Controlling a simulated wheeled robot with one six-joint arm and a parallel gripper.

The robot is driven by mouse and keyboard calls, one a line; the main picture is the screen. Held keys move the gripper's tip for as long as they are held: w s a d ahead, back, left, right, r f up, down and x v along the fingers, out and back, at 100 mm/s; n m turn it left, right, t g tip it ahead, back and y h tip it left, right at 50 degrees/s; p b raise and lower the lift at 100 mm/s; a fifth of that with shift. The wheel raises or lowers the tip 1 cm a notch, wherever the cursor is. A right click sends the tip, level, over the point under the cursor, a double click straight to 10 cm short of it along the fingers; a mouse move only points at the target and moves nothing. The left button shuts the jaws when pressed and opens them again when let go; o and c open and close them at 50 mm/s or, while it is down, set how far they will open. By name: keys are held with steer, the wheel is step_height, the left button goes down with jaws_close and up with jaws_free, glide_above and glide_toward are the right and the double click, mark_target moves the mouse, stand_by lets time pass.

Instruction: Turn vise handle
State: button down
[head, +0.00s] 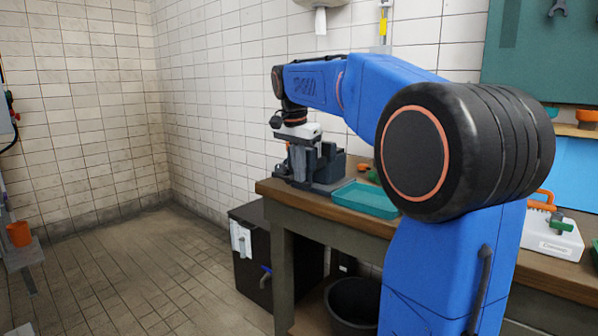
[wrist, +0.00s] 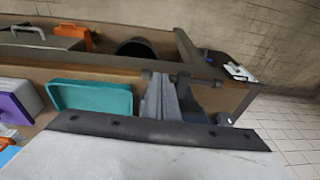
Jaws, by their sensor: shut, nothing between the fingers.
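The dark grey vise (head: 328,166) stands at the left end of the workbench in the head view. In the wrist view, part of its dark body (wrist: 207,98) shows beside my fingers. The vise handle (wrist: 210,82) is a dark bar with thicker ends, lying roughly across the wrist view near the bench edge. My gripper (head: 298,178) points down at the vise, with its grey fingers shut and empty. In the wrist view, my fingertips (wrist: 166,80) overlap the handle bar; I cannot tell whether they touch it. The handle is not clear in the head view.
A teal tray (head: 366,199) lies on the workbench (head: 345,222) close to the vise. A black cabinet (head: 250,256) and a dark bucket (head: 353,303) are below. The tiled wall is close behind; open floor lies left.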

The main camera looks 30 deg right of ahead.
steer(key=f+t, duration=0.1)
steer(key=s+f+t+y, duration=0.1)
steer(key=t, duration=0.1)
steer(key=shift+s+d, duration=0.1)
steer(key=shift+d, duration=0.1)
stand_by(0.5)
steer(key=s+d+v, duration=0.1)
steer(key=v, duration=1.2)
steer(key=shift+s, duration=0.3)
steer(key=shift+a+r, duration=0.15)
